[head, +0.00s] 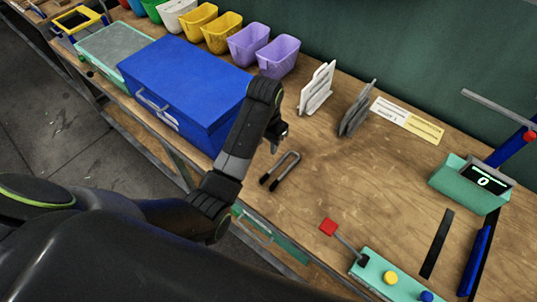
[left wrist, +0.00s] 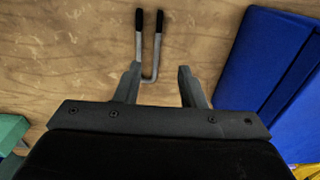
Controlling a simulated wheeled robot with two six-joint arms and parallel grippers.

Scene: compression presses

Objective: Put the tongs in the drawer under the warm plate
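My left gripper (left wrist: 157,80) is open, with a gap around the tongs. A teal drawer front (head: 268,232) with a handle shows below the table's front edge, partly behind my arm; it looks shut. I cannot tell which thing is the warm plate. My right gripper is not in view.
A large blue box (head: 185,75) with a front handle stands left of my arm. Several coloured bins (head: 248,42) line the back. Upright racks (head: 317,88), a teal display unit (head: 470,182) and a button panel (head: 385,275) stand rightward.

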